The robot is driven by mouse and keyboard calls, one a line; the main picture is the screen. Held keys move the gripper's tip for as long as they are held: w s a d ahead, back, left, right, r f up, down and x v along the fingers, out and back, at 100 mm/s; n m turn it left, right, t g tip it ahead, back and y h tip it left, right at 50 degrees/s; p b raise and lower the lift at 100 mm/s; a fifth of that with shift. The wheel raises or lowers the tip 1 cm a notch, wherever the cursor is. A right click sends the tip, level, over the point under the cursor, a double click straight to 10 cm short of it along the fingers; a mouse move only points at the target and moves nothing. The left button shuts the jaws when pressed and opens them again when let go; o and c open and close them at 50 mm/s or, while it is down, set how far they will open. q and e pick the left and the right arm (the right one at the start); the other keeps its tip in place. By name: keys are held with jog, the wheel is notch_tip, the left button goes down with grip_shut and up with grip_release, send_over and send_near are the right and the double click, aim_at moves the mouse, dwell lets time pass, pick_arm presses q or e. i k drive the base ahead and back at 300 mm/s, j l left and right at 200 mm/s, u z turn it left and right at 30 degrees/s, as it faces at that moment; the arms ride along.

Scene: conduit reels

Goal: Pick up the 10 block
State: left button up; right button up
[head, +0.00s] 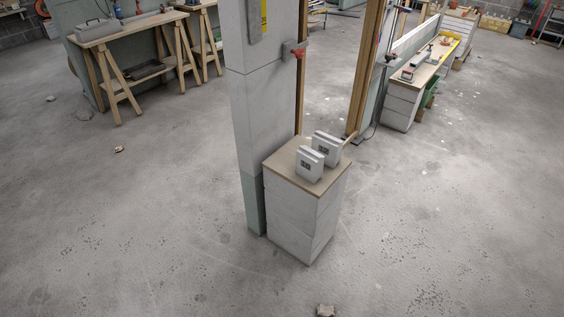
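Two light grey blocks stand upright on the wooden top of a white block pedestal in the head view. The nearer, left block (308,164) has a small dark number label on its front that looks like 10, though it is too small to read for sure. The farther, right block (326,149) carries a similar label that I cannot read clearly. The two stand close together, and the nearer one partly covers the other. Neither of my grippers is in view.
The pedestal (290,219) stands against a grey wall end (252,110) with a wooden door frame (365,70) behind. A sawhorse table (128,30) is at the back left and a long bench (424,70) at the back right.

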aim_at(309, 163)
jog(key=i+l+u, duration=0.25)
jog(key=l+u, duration=0.3)
jog(key=l, duration=0.2)
jog(key=i+l+u, duration=0.25)
jog(key=l, duration=0.15)
jog(key=k, duration=0.1)
